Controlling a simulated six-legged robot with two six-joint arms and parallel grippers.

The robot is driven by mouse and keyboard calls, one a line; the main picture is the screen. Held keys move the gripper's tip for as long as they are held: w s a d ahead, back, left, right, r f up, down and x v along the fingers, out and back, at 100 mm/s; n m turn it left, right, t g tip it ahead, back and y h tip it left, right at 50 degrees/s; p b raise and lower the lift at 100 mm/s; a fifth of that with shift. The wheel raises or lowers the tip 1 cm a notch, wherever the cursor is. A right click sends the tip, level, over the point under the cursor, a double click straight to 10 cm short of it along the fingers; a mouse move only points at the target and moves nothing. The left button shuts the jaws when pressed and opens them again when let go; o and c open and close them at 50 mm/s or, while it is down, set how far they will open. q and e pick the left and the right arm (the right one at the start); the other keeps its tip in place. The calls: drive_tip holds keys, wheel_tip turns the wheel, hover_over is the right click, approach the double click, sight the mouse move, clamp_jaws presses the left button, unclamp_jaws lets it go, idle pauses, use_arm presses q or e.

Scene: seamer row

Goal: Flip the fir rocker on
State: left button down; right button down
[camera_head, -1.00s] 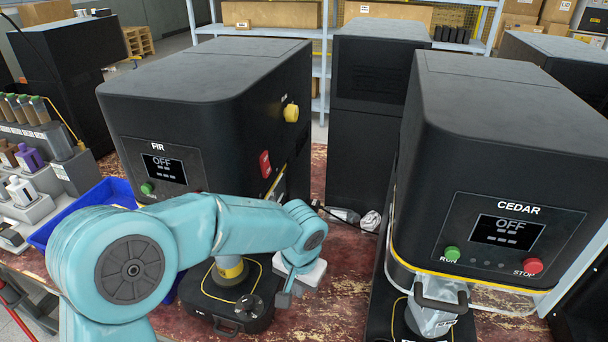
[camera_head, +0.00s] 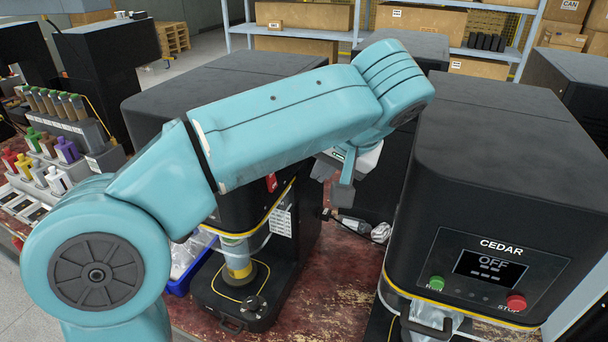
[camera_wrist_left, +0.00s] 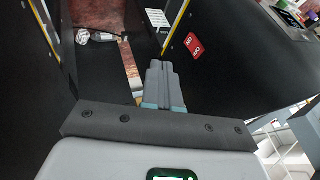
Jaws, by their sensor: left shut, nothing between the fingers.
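The fir machine (camera_head: 235,78) is the black cabinet behind my left arm. Its front panel and nameplate are hidden by the arm in the head view. In the left wrist view the red rocker (camera_wrist_left: 193,43) has white marks and sits up and right of the fingertips. Which way it is tipped is too small to tell. My left gripper (camera_head: 342,192) is shut and empty, beside that side wall, apart from the rocker. Its fingers also show in the wrist view (camera_wrist_left: 163,68). My right gripper is out of view.
The cedar machine (camera_head: 510,150), its display reading OFF, stands on the right, with a narrow gap between the machines. A blue bin (camera_head: 180,287) and a rack of bottles (camera_head: 70,135) are on the left. Crumpled white material (camera_head: 380,232) lies on the table behind.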

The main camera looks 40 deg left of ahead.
sight(272, 180)
use_arm(q)
drive_tip(key=shift+s+a+r, duration=0.2)
drive_tip(key=shift+s+r, duration=0.1)
drive_tip(key=shift+r, duration=0.45)
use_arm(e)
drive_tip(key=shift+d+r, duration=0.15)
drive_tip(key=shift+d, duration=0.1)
use_arm(q)
drive_tip(key=w+a+f+p, duration=0.1)
drive_tip(key=a+f, duration=0.8)
drive_tip(key=shift+p, duration=0.3)
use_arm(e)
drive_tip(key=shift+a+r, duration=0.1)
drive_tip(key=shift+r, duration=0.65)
use_arm(q)
drive_tip(key=shift+w, duration=0.15)
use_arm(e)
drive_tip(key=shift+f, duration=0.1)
